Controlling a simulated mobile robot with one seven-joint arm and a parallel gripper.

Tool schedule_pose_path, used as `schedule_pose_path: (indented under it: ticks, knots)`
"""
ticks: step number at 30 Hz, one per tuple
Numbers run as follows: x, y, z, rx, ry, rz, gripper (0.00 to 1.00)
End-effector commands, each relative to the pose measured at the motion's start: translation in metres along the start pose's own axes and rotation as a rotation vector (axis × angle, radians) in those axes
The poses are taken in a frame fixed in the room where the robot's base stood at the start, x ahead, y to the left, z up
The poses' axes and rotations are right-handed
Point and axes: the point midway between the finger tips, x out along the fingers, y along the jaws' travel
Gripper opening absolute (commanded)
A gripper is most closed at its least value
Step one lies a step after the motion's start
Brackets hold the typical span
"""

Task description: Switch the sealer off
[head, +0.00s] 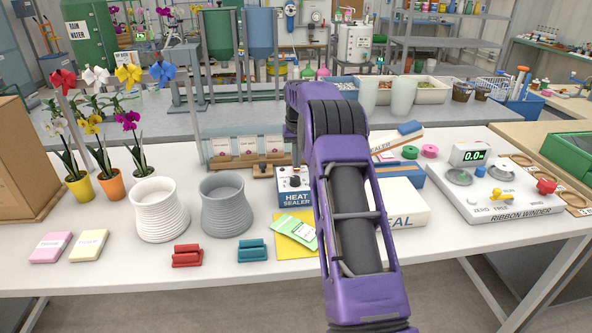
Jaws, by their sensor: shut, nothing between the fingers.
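A green packet (295,231) lies on a yellow sheet (291,247) before the sealer. A grey pot (226,205) and white pot (160,209) stand left. A white box (402,203) and the ribbon winder (502,190) are right. The front table edge is mostly clear.

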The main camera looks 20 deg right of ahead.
Motion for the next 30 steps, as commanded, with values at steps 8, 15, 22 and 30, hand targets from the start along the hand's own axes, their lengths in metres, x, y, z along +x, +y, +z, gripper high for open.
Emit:
schedule_pose_path:
  ticks: [8, 15, 22, 30]
  knots:
    - [0.005, 0.000, 0.001, 0.000, -0.001, 0.000, 0.00]
    - [0.004, 0.000, 0.001, 0.000, 0.000, 0.000, 0.00]
    - [-0.012, 0.000, -0.002, 0.000, 0.001, 0.000, 0.00]
    - [-0.032, 0.000, -0.005, 0.000, 0.002, 0.000, 0.00]
